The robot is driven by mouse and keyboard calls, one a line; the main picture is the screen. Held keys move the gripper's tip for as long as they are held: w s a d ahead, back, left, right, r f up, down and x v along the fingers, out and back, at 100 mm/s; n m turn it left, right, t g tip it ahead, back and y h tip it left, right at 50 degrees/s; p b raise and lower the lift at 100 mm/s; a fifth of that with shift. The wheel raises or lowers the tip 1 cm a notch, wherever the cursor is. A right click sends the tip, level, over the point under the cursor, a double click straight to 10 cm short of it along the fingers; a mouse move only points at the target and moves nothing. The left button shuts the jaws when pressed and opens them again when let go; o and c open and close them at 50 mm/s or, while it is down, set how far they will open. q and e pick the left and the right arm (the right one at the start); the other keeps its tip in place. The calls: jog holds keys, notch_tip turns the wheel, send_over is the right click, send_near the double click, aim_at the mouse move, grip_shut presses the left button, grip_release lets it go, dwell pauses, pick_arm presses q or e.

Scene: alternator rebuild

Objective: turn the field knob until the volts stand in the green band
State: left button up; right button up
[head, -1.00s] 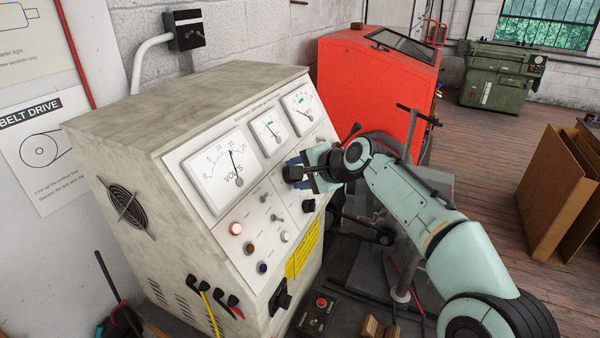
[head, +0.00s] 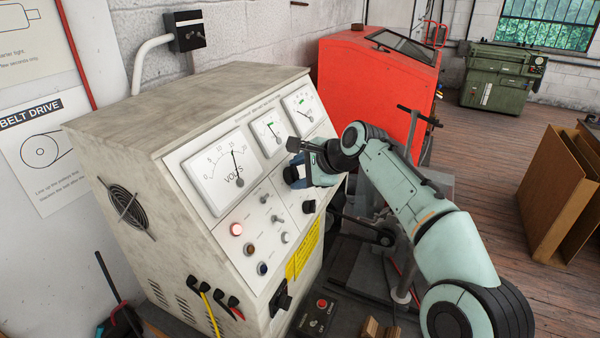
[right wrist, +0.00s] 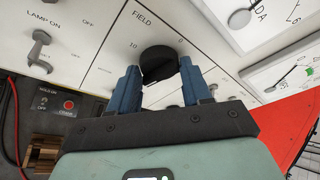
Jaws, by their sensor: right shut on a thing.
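The field knob (right wrist: 158,65), round and black, sits under the word FIELD on the pale panel in the right wrist view. My right gripper (right wrist: 160,69) is shut on it, one blue finger on each side. The large volts meter (head: 208,181) is on the panel's left. Its black needle stands nearly upright, leaning slightly left. My left gripper is out of view.
Two smaller meters (head: 267,133) (head: 301,105) with green marks sit right of the volts meter. A red machine (head: 370,85) stands behind my right arm.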

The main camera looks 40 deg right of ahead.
jog(key=o, duration=1)
jog(key=shift+o, duration=0.2)
jog(key=v, duration=1.3)
jog(key=shift+s+r, duration=0.15)
jog(key=shift+r, duration=0.05)
